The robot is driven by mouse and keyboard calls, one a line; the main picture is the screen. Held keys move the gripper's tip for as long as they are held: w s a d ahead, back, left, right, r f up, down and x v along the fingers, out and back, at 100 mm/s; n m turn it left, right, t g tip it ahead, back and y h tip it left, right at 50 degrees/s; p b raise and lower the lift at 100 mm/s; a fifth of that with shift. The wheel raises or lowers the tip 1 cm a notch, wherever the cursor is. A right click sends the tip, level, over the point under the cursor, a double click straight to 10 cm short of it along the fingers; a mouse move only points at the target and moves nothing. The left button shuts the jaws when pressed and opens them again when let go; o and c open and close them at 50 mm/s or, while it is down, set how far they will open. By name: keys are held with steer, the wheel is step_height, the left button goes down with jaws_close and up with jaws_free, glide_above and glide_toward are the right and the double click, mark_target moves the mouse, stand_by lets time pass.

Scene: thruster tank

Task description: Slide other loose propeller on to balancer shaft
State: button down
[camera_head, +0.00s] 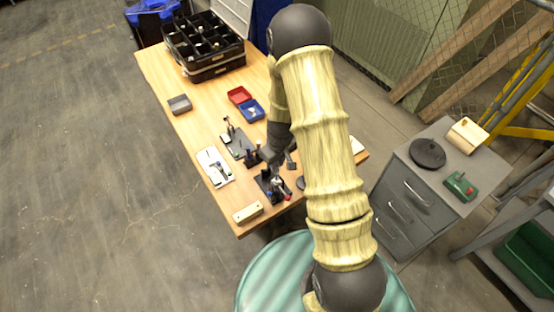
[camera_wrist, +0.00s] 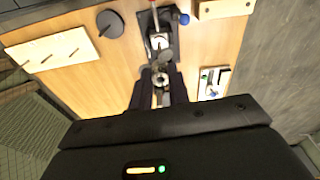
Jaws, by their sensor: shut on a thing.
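My gripper (camera_wrist: 158,84) points down over the wooden table, its two dark fingers closed around a small grey round part (camera_wrist: 160,77), which looks like the loose propeller. The fingers hide much of its shape. Just beyond the fingertips stands a dark bench device (camera_wrist: 161,42) with a pale metal middle, a red-tipped handle and a blue knob. I cannot tell for sure whether this is the balancer, or whether the held part touches it. The device also shows in the head view (camera_head: 265,187), close to my gripper (camera_head: 272,158); the balancer shaft is not clear.
A cream board with pegs (camera_wrist: 52,48) and a dark disc (camera_wrist: 110,23) lie left in the wrist view. A cream block (camera_head: 247,212) and white tray (camera_head: 214,166) flank the device. Red (camera_head: 239,95) and blue (camera_head: 251,110) bins and a black divided case (camera_head: 205,58) stand farther back.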

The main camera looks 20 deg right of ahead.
steer(key=shift+f+b, duration=0.45)
steer(key=shift+f, duration=0.3)
steer(key=shift+m, duration=0.4)
steer(key=shift+w+f, duration=0.1)
steer(key=shift+f, duration=0.1)
steer(key=shift+a, duration=0.15)
stand_by(0.3)
